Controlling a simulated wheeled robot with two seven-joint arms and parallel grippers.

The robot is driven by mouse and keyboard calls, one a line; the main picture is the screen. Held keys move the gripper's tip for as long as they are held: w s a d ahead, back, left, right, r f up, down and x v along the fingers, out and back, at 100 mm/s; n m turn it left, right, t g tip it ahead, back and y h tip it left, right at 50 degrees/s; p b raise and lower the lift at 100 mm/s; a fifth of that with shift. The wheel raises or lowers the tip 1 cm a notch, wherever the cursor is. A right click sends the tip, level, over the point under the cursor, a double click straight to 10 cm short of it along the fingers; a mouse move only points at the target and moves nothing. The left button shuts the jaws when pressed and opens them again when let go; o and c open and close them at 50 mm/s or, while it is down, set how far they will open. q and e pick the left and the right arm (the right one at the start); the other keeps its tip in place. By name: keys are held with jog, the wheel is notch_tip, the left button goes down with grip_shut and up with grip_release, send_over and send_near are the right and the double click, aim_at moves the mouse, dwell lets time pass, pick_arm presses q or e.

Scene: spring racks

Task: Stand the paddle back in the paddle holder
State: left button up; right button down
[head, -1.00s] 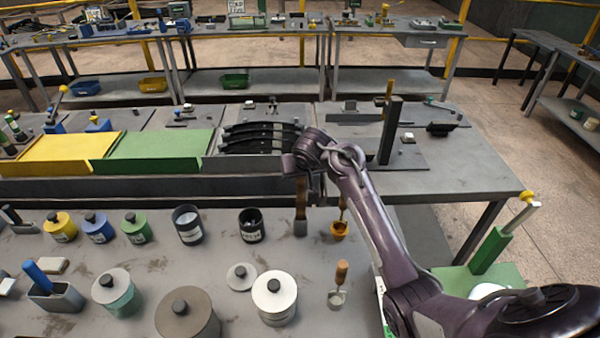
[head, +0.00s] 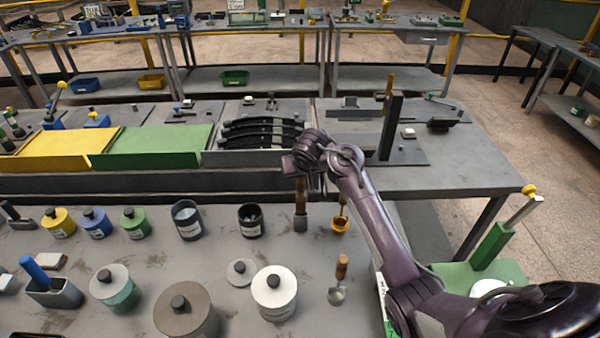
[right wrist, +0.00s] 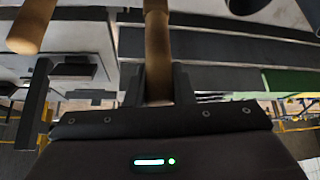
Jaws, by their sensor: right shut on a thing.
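The paddle (head: 301,210) has a long brown wooden handle and a short grey end. It hangs upright, grey end down, near the bench's far edge. Its handle also shows in the right wrist view (right wrist: 158,50). My right gripper (right wrist: 158,88) is shut on this handle; in the head view its fingers are mostly hidden behind the wrist. I cannot tell for certain which container is the paddle holder. A dark labelled cup (head: 250,232) stands open just left of the paddle, apart from it. My left gripper is out of view.
A second open dark cup (head: 187,228) stands further left. An orange ladle (head: 340,225) and a wooden-handled scoop (head: 337,295) are close to the right. Lidded pots, including a white one (head: 274,300), fill the front. A grey box (head: 66,300) holds a blue-handled tool.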

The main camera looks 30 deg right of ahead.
jog(key=shift+f+b, duration=0.9)
jog(key=shift+f, duration=0.65)
jog(key=c, duration=0.7)
grip_release()
jog(key=shift+r, duration=0.15)
notch_tip(320, 180, up, 4)
jog(key=p, duration=0.5)
jog(key=shift+r, duration=0.25)
jog(key=shift+r+p, duration=1.15)
jog(key=shift+r, duration=0.05)
